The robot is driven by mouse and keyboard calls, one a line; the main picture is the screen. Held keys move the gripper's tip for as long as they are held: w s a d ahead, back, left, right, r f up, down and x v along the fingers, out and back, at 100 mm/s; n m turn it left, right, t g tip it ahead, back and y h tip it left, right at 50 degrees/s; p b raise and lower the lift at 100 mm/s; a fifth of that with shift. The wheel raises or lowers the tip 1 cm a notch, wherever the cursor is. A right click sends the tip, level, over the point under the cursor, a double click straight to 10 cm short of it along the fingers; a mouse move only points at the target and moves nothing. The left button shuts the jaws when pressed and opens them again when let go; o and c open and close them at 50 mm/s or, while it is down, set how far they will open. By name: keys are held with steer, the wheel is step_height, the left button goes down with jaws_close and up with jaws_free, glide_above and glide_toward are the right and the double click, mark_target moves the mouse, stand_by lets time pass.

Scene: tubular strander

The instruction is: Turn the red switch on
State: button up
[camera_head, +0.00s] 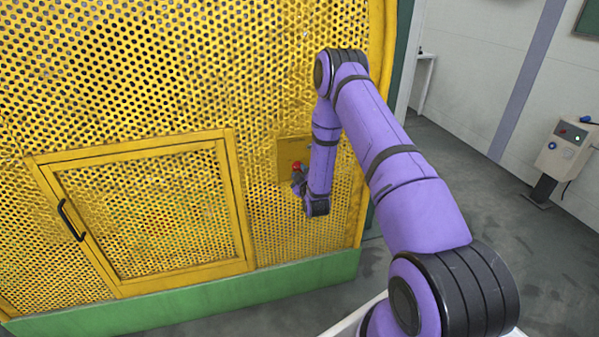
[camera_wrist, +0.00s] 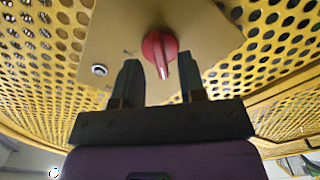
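The red switch (camera_wrist: 160,50) is a round red knob with a raised grip, set on a tan plate (camera_wrist: 100,40) on the yellow perforated panel. In the head view the red switch (camera_head: 297,166) shows just above my gripper, on the yellow plate (camera_head: 290,150). My gripper (camera_wrist: 160,80) is in front of the switch with its two dark fingers apart. In the wrist view the knob's lower end appears between the fingertips, nearer the right finger. I cannot tell whether either finger touches it.
A small silver round lock or button (camera_wrist: 99,70) sits on the plate left of the switch. A framed mesh door (camera_head: 150,210) with a black handle (camera_head: 71,220) is to the left. A grey control box (camera_head: 565,150) stands at the far right. The floor (camera_head: 480,200) between is clear.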

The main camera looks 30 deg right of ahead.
steer(key=shift+x, duration=0.8)
steer(key=shift+c, duration=0.2)
jaws_close()
